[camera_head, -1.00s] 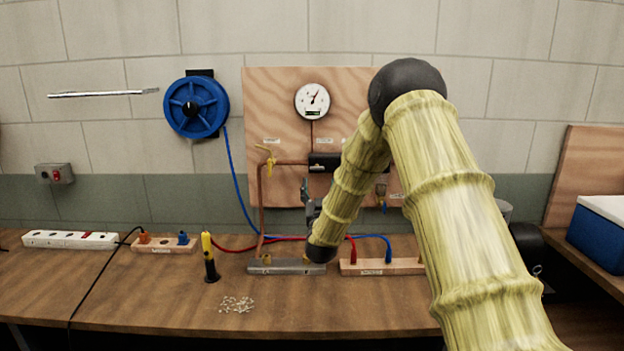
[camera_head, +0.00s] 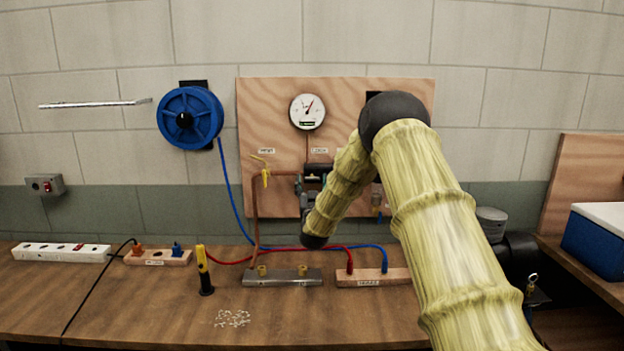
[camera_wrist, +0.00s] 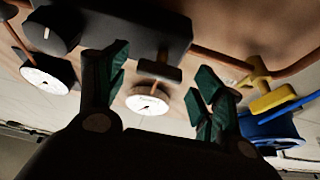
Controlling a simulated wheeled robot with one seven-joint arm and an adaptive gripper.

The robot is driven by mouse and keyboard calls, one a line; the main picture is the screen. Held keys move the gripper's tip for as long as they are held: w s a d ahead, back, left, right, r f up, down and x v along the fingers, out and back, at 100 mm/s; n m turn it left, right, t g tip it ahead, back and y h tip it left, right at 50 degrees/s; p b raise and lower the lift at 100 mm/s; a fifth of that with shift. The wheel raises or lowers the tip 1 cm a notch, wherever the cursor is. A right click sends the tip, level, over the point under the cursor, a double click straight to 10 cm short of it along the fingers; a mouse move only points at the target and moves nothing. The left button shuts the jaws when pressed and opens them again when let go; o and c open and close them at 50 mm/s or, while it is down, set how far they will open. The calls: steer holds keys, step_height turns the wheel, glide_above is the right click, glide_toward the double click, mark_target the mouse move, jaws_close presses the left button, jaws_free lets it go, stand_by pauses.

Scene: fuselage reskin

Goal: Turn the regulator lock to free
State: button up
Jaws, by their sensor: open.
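The regulator is a dark block (camera_wrist: 150,22) on the plywood board, at the top of the wrist view. It carries a round dark knob (camera_wrist: 52,30) with a pale mark. A small dark bar (camera_wrist: 160,70) on a copper-coloured stem sticks out beside the block; it may be the lock, but its setting cannot be read. My gripper (camera_wrist: 161,72) is open, its green-padded fingers on either side of this bar, with no clear contact. In the head view my gripper (camera_head: 309,184) is at the regulator (camera_head: 318,170), which my arm partly hides.
A white gauge (camera_head: 307,111) sits above the regulator. A yellow valve (camera_head: 265,176) on copper pipe is to its left, near the blue hose reel (camera_head: 190,118). Below, the bench holds a metal manifold (camera_head: 282,278), a wooden block (camera_head: 375,278) and hoses.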

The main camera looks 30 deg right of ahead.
steer(key=shift+w+d+r, duration=0.25)
steer(key=shift+w+d, duration=0.1)
steer(key=shift+w, duration=0.05)
steer(key=c, duration=1)
